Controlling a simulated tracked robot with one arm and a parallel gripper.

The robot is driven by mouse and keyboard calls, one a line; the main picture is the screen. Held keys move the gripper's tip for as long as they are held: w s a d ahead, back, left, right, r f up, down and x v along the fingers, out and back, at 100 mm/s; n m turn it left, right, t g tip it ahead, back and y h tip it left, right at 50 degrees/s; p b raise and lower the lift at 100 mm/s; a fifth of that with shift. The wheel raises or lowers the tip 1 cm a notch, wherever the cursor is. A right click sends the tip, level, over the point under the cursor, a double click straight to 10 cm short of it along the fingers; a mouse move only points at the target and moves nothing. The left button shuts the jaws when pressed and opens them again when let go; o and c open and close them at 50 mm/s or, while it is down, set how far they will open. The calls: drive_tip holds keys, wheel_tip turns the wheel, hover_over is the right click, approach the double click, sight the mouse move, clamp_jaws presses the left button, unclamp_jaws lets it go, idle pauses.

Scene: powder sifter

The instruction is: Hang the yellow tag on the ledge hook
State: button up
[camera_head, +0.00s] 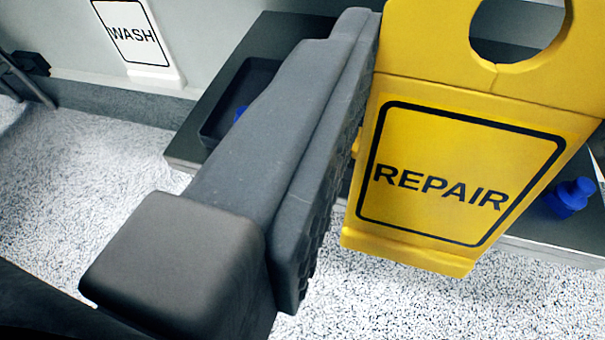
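The yellow tag (455,170) fills the right side of the view. It has a round hole near its top, and its face reads REPAIR in a black frame. Its top and right parts are cut off by the picture edge. One dark grey finger of my gripper (318,130) crosses the middle, its ridged pad facing right, towards the tag's left edge. The finger overlaps or touches that edge in the picture; I cannot tell which. The other finger is not seen, so I cannot tell whether the tag is gripped. I cannot make out a ledge hook.
A dark ledge or bench (190,145) runs behind the finger and tag, with a black tray (222,110) on it. A blue knob-shaped part (570,197) is at the right. A white WASH tag (135,35) is at the pale wall. Speckled floor (110,190) is clear at the left.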

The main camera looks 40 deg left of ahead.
drive_tip(key=shift+s+a+f, duration=0.1)
drive_tip(key=shift+a+f, duration=0.25)
drive_tip(key=shift+f, duration=0.1)
drive_tip(key=shift+w+a+r+p, duration=0.15)
drive_tip(key=shift+w+p, duration=0.35)
drive_tip(key=shift+p, duration=1.2)
drive_tip(key=shift+w+a+f+p, duration=0.15)
drive_tip(key=shift+w+p, duration=0.35)
drive_tip(key=shift+p, duration=2.05)
drive_tip(key=shift+x, duration=3.4)
drive_tip(key=shift+f, duration=0.25)
drive_tip(key=o, duration=1)
